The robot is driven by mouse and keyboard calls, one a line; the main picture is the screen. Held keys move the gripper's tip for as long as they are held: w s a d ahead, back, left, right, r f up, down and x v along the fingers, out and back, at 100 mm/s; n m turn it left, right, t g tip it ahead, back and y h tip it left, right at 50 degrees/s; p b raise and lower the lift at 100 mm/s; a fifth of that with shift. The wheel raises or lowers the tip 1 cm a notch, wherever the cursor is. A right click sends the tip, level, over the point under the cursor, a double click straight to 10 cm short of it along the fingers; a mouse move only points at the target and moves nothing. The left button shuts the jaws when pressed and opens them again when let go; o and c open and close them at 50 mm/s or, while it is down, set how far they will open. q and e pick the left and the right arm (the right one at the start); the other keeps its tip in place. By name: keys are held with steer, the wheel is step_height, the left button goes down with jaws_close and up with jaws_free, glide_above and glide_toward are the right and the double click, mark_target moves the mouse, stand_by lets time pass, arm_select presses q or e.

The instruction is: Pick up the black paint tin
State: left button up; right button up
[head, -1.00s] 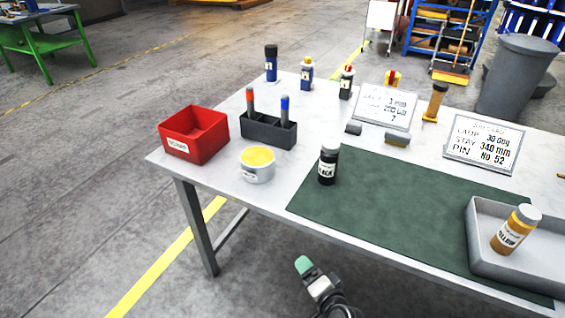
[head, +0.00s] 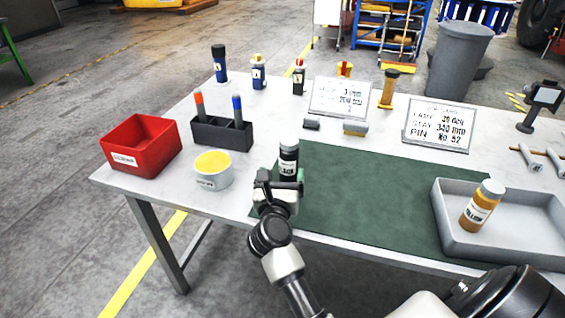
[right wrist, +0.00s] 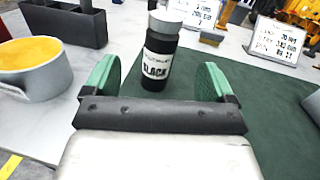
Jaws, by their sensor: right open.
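The black paint tin (head: 289,162), a dark bottle with a pale cap and a label reading BLACK, stands upright at the left edge of the green mat (head: 365,205). My right gripper (head: 279,182) is at the near side of the tin, partly covering its base in the head view. In the right wrist view the tin (right wrist: 158,58) shows between the two green fingers (right wrist: 158,82), which are open with a gap on both sides. Whether the fingertips reach around the tin is hard to tell. My left gripper is not in view.
A white tub of yellow paint (head: 213,171), a dark marker holder (head: 222,134) and a red bin (head: 140,146) stand left of the tin. Signs (head: 438,126) stand behind. The mat's middle is clear.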

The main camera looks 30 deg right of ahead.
mark_target(287, 157)
steer(key=shift+w+d+f+m+g, duration=0.25)
steer(key=shift+m+g, duration=0.15)
steer(key=shift+m, duration=0.1)
steer(key=p+x, duration=0.1)
steer(key=x, duration=0.9)
steer(key=shift+w+d+f, duration=0.15)
steer(key=shift+w+d, duration=0.05)
steer(key=shift+d, duration=0.05)
steer(key=shift+s+a, duration=0.1)
steer(key=shift+c, duration=0.9)
steer(key=c, duration=1)
steer(key=shift+c, duration=0.2)
steer(key=shift+p, duration=0.3)
